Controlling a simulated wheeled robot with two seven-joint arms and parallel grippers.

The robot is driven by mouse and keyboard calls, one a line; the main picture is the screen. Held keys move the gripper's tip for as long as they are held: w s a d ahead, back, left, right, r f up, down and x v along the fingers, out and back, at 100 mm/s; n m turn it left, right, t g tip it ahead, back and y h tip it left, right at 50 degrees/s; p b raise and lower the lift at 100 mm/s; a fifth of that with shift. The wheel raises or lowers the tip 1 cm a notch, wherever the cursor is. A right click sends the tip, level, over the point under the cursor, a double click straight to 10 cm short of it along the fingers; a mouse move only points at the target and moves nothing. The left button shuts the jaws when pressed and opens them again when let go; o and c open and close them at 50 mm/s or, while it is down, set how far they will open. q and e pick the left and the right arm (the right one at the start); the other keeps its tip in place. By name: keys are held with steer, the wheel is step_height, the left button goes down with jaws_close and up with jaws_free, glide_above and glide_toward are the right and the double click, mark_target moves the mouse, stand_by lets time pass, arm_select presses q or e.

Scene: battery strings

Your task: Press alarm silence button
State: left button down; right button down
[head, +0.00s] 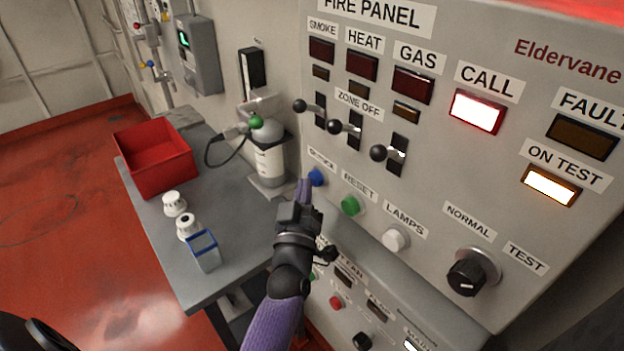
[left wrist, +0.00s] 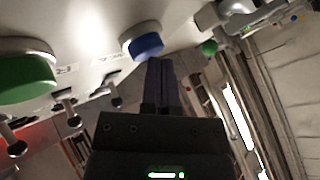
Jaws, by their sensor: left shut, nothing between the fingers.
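The grey fire panel (head: 440,190) carries a row of buttons. A blue button (head: 316,177) is at the row's left end, under a small label too blurred to read fully. It also shows in the left wrist view (left wrist: 145,46), just beyond my fingertips. My left gripper (head: 305,186) is shut and empty, with its fingertips at the blue button's left side in the head view. I cannot tell whether they touch it. The green RESET button (head: 350,205) is to the right, then the white LAMPS button (head: 395,239). My right gripper is not in view.
Three black-tipped ZONE OFF levers (head: 379,153) stick out above the buttons. The CALL lamp (head: 476,111) and ON TEST lamp (head: 550,186) are lit. A grey bench (head: 235,205) holds a red bin (head: 155,160), a gas cylinder (head: 269,160) and small containers. A dark selector knob (head: 467,276) is lower right.

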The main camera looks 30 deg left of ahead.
arm_select(q)
steer(key=shift+w+d, duration=0.1)
steer(key=shift+w, duration=0.1)
steer(key=shift+w+d+r, duration=0.1)
steer(key=shift+w+d, duration=0.05)
steer(key=shift+w, duration=0.1)
stand_by(0.5)
steer(key=shift+s, duration=0.1)
steer(key=shift+s+a+p, duration=0.25)
steer(key=shift+s, duration=0.2)
steer(key=shift+s+a+p, duration=0.2)
steer(key=shift+s, duration=0.25)
steer(key=shift+s, duration=0.1)
steer(key=s, duration=0.1)
steer(key=s+a+p, duration=0.1)
steer(key=s, duration=0.1)
steer(key=s+a+p, duration=0.1)
steer(key=shift+s, duration=0.25)
stand_by(0.4)
